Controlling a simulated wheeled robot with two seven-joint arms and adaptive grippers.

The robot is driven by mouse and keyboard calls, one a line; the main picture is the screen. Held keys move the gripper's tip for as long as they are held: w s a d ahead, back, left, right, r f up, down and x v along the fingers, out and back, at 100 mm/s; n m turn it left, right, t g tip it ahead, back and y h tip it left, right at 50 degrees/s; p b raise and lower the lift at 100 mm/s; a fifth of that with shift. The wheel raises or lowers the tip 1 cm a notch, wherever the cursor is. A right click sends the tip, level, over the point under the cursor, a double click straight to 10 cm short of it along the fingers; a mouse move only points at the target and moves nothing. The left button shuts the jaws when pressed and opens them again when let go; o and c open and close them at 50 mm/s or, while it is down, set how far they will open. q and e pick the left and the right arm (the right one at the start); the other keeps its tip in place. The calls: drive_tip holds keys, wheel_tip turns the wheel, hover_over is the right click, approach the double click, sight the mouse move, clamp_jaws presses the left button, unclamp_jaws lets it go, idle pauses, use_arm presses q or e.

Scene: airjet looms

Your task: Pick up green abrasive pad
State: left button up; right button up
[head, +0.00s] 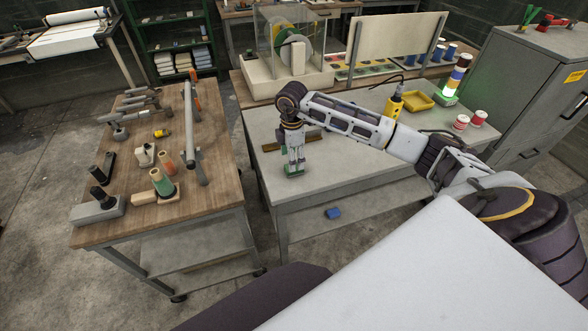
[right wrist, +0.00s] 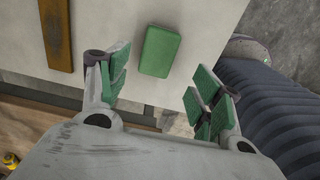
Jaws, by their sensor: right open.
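The green abrasive pad (right wrist: 160,51) lies flat on the light grey tabletop in the right wrist view, near the table's edge. My right gripper (right wrist: 157,82) is open and empty, its green-padded fingers spread to either side, with the pad ahead of the gap between them. In the head view my right gripper (head: 295,157) points down over the front left corner of the grey table, and the green pad (head: 293,172) shows just below it, partly hidden by the fingers. My left gripper is not in view.
A brown bar (right wrist: 57,34) lies left of the pad. The grey table (head: 345,165) also bears a yellow tray (head: 419,100), a yellow device (head: 393,105) and thread spools farther right. A wooden workbench (head: 215,150) with tools stands left, across a narrow gap. A blue block (head: 333,213) lies below.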

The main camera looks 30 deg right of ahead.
drive_tip(key=shift+f, duration=0.35)
drive_tip(key=shift+w+d+f+p, duration=0.1)
drive_tip(key=shift+d+f+p, duration=0.1)
drive_tip(key=shift+f, duration=0.65)
drive_tip(key=shift+d+f+p, duration=0.1)
drive_tip(key=shift+f+p, duration=0.05)
drive_tip(key=shift+f, duration=0.75)
drive_tip(key=shift+w+d+f+p, duration=0.1)
drive_tip(key=shift+f+p, duration=0.1)
drive_tip(key=shift+f, duration=0.65)
drive_tip(key=c, duration=1.1)
drive_tip(key=shift+r, duration=0.1)
drive_tip(key=shift+r+b, duration=0.6)
drive_tip(key=shift+r, duration=4.35)
